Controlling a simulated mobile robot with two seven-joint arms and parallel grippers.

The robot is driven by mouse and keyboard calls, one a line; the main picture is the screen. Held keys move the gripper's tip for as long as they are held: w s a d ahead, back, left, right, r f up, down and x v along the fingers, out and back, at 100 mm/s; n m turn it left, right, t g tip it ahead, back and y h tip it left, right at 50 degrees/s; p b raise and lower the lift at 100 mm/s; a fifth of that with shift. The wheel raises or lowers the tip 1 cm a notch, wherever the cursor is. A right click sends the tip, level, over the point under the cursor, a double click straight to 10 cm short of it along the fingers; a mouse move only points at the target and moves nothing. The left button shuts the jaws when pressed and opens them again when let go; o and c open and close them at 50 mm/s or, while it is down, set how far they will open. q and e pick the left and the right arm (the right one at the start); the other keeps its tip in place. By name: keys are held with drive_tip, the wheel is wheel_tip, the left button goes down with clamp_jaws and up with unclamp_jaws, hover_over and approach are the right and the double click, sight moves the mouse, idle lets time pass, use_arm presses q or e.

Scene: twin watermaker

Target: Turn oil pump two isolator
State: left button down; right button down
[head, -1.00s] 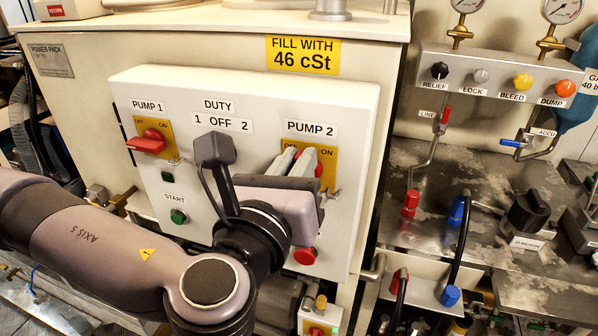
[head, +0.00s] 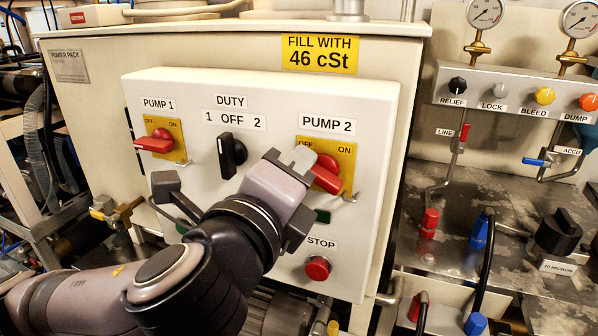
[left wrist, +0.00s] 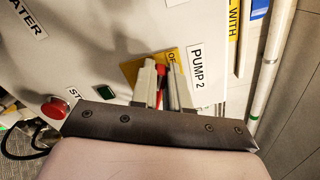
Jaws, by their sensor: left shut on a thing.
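The pump 2 isolator (head: 328,176) is a red handle on a yellow OFF/ON plate (head: 343,153) at the right of the white control panel. My left gripper (head: 300,160) reaches it from the lower left, with its grey fingers at the handle's left side. In the left wrist view the two fingers (left wrist: 162,84) stand close together over the yellow plate, with red of the handle showing between them. The gripper is shut on the handle. The fingers hide part of the plate and handle, so the handle's exact setting is hard to read.
The pump 1 isolator (head: 155,142) and black duty switch (head: 230,155) are to the left on the panel. The red stop button (head: 318,268) is below. My left forearm covers the lower left panel. Valves and gauges stand to the right.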

use_arm(q)
drive_tip(key=shift+a+f+n, duration=0.1)
drive_tip(key=shift+f+n, duration=0.1)
drive_tip(key=shift+n, duration=0.7)
drive_tip(key=shift+d+f+n, duration=0.1)
drive_tip(key=shift+f+n, duration=0.15)
drive_tip(key=shift+n, duration=0.65)
drive_tip(key=shift+a+f+n, duration=0.1)
drive_tip(key=shift+f+n, duration=0.1)
drive_tip(key=shift+n, duration=0.7)
drive_tip(key=c, duration=1.1)
unclamp_jaws()
